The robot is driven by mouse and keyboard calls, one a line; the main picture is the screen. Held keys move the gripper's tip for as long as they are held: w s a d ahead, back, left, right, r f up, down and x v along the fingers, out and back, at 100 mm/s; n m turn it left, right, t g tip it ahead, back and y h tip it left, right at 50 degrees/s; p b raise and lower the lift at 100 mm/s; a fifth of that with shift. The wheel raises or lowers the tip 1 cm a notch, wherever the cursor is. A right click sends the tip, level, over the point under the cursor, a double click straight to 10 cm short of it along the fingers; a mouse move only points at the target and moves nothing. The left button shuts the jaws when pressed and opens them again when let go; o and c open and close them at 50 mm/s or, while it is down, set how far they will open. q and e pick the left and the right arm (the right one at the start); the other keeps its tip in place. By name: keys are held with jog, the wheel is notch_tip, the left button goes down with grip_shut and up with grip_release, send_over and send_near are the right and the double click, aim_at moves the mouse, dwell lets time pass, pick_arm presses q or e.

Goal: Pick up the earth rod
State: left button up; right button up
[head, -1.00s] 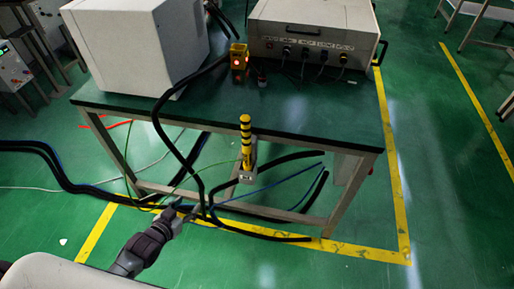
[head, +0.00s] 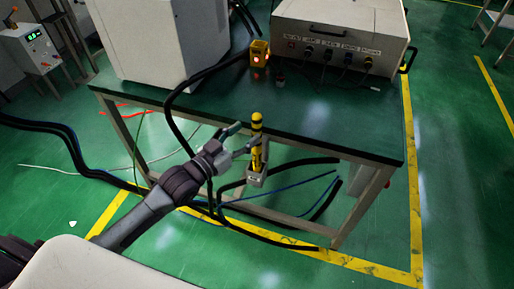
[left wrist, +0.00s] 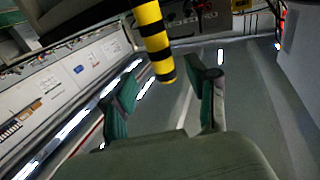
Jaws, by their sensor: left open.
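The earth rod (head: 257,142) is yellow with black bands. It stands upright in a small grey holder (head: 257,178) at the table's front edge. My left gripper (head: 245,135) reaches in from the left and is open beside the rod, with its fingertips close to the rod's upper part. In the left wrist view the rod (left wrist: 154,35) comes down from the top, and its end lies between and beyond the two green fingers of the left gripper (left wrist: 164,80). I cannot tell whether a finger touches it. My right gripper is not in view.
The green-topped table (head: 310,125) carries a large white box (head: 165,40), a grey unit with cables (head: 340,30) and a yellow box with a red light (head: 259,54). Black cables (head: 270,237) hang and lie below the front edge. The floor at right is clear.

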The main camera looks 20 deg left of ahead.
aim_at(253, 127)
pick_arm(q)
jog(key=x, duration=0.5)
jog(key=shift+w+f, duration=0.2)
jog(key=shift+w, duration=0.15)
jog(key=shift+c, duration=0.2)
grip_shut()
jog(key=shift+r, duration=0.1)
